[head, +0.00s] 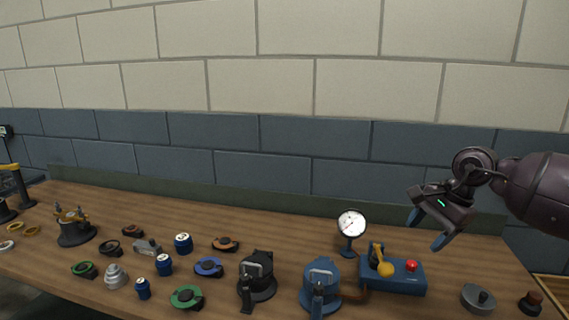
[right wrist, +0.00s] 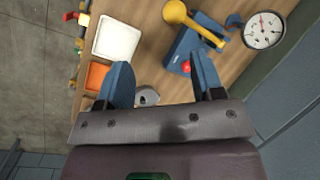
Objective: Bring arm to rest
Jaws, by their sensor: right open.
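My right gripper (head: 426,230) hangs in the air at the right, above the back of the wooden bench (head: 300,224). Its blue fingers are apart with nothing between them. They also show apart in the right wrist view (right wrist: 162,68), over bare wood. The gripper is above and to the right of a blue box (head: 404,276) with a red button and a yellow-knobbed lever, touching nothing. My left gripper is in neither view.
A dial gauge (head: 351,224) stands behind a blue casing (head: 321,280) and a black casing (head: 258,275). A grey disc (head: 478,299) lies at the front right. Several small parts cover the left half. A white tray (right wrist: 117,39) shows beside the bench edge.

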